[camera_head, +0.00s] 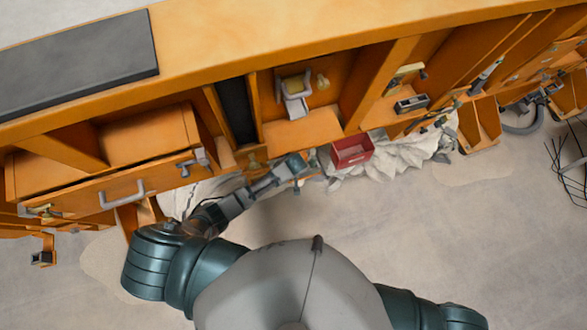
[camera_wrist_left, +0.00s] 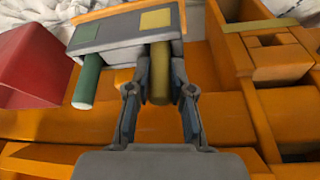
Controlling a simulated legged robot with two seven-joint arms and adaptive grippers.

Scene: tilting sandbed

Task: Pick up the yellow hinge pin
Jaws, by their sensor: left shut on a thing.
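The yellow hinge pin (camera_wrist_left: 160,88) is a short upright cylinder in the left wrist view, below a grey block (camera_wrist_left: 118,32). The block has a green square and a yellow square on top. A green pin (camera_wrist_left: 88,84) hangs from its left part. My left gripper (camera_wrist_left: 160,78) has one finger on each side of the yellow pin and is shut on it. The pin's upper end meets the block, and I cannot tell whether it is still seated in it. In the head view my left gripper (camera_head: 297,168) is beside the orange bench front, where the pin is too small to make out. My right gripper is out of view.
A red box (camera_head: 351,151) is just right of the left gripper, with crumpled white cloth (camera_head: 405,158) beside it. The orange bench (camera_head: 240,50) has open compartments and a drawer with a grey handle (camera_head: 122,195). The sandy floor (camera_head: 480,240) at lower right is mostly clear.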

